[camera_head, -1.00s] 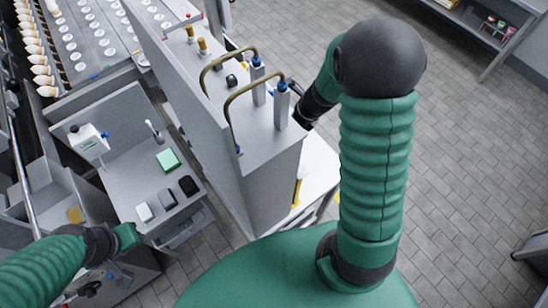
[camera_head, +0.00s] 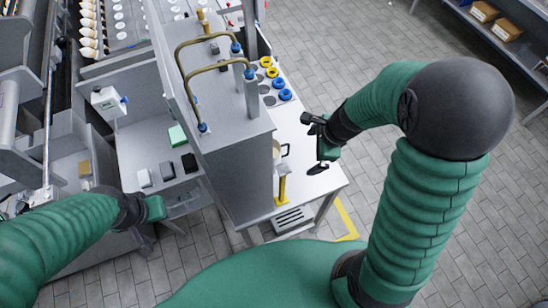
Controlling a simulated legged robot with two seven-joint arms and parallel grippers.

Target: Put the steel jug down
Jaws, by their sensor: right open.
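What looks like the steel jug (camera_head: 277,149), with a dark handle on its right, is beside the tall grey machine and partly hidden by it. It appears upright at the white table (camera_head: 315,185), behind a yellow post (camera_head: 282,190); its base is hidden, so I cannot tell what it rests on. My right gripper (camera_head: 316,144) is over the table to the right of the jug, open and empty, with a gap to the handle. My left gripper (camera_head: 156,208) is at lower left, away from the jug; its jaws are not clear.
The machine (camera_head: 238,150) with two brass bent pipes (camera_head: 205,70) rises left of the jug. Blue and yellow rings (camera_head: 278,83) lie farther back on the table. Free floor (camera_head: 440,60) lies to the right. Cones (camera_head: 88,30) stand at far left.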

